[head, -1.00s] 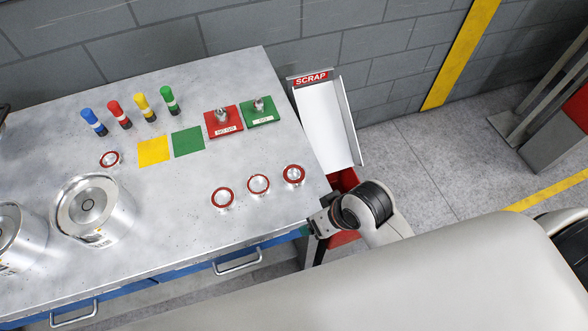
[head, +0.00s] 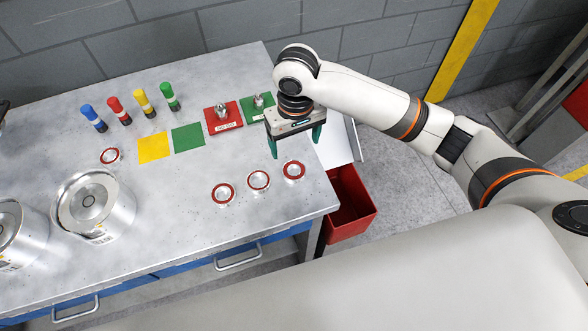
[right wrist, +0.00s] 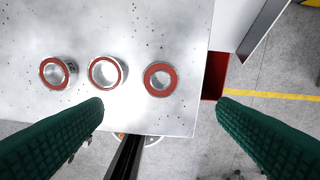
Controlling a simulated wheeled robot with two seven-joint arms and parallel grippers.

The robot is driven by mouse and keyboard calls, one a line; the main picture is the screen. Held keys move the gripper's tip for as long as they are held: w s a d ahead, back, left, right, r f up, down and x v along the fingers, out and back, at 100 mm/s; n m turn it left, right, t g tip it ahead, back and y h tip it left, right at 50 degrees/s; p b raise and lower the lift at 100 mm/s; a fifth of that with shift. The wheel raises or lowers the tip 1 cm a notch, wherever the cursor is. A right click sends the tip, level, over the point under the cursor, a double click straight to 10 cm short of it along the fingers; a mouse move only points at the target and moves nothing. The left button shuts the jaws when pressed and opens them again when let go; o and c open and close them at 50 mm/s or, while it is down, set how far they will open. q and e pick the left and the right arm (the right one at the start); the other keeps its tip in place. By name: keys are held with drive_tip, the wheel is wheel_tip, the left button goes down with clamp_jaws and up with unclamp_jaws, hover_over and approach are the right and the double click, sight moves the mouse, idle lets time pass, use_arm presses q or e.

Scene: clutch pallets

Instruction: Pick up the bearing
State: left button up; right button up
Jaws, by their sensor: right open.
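Three bearings with red rings stand in a row near the right front of the metal table: a left one (head: 222,194), a middle one (head: 259,181) and a right one (head: 294,171). A fourth red-ringed bearing (head: 110,156) lies farther left, by the yellow square. In the right wrist view the row shows as left (right wrist: 58,73), middle (right wrist: 107,73) and right (right wrist: 160,79). My right gripper (head: 294,147) is open and empty, pointing down above the table behind the right bearing. Its green fingers (right wrist: 158,112) are wide apart. My left gripper is not seen.
Red (head: 222,118) and green (head: 250,106) gauge blocks stand behind the row. Several coloured markers (head: 142,99) stand at the back. Large metal housings (head: 92,208) stand at the left. A red bin (head: 350,203) is beyond the table's right edge, below the white scrap chute (head: 337,142).

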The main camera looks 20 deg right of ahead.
drive_tip(key=p, duration=0.2)
hover_over(294, 173)
drive_tip(key=f, duration=0.6)
drive_tip(key=shift+s+d+f, duration=0.1)
drive_tip(key=shift+s+f, duration=0.1)
wheel_tip(294, 173, down, 4)
drive_tip(key=shift+w+f+p, duration=0.1)
drive_tip(key=shift+w+p, duration=0.05)
drive_tip(key=shift+p, duration=0.4)
drive_tip(key=shift+f, duration=0.55)
drive_tip(key=c, duration=1.1)
drive_tip(key=shift+c, duration=0.6)
drive_tip(key=shift+w+r, duration=0.1)
